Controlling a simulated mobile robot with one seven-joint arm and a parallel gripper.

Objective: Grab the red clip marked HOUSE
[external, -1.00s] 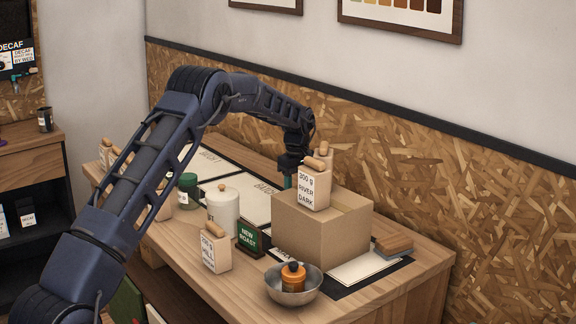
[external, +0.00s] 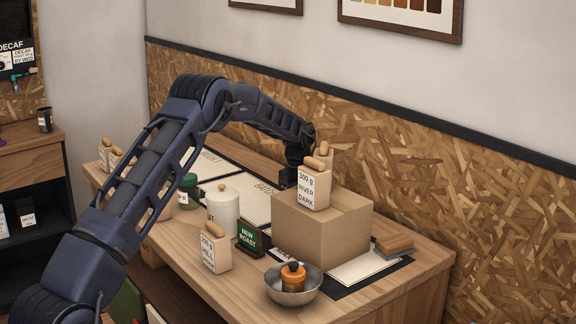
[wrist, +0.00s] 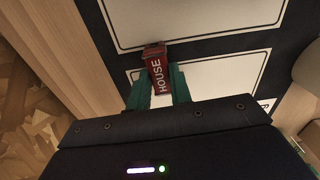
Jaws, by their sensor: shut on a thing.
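The red clip marked HOUSE (wrist: 157,72) shows in the wrist view between the green fingers of my gripper (wrist: 155,85). The gripper is shut on the clip, with a finger on each side of it. The white HOUSE lettering faces the camera. The clip is over a dark mat with white panels (wrist: 206,73). I cannot tell whether it still touches the mat. In the external view the cardboard box and bags hide the fingertips and the clip.
A cardboard box (external: 318,234) with a RIVER DARK bag (external: 314,188) on top stands close in front of my wrist. A white canister (external: 223,212), a NEW ROAST sign (external: 248,238), a HILL bag (external: 216,252) and a metal bowl (external: 294,296) stand nearer the front edge.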

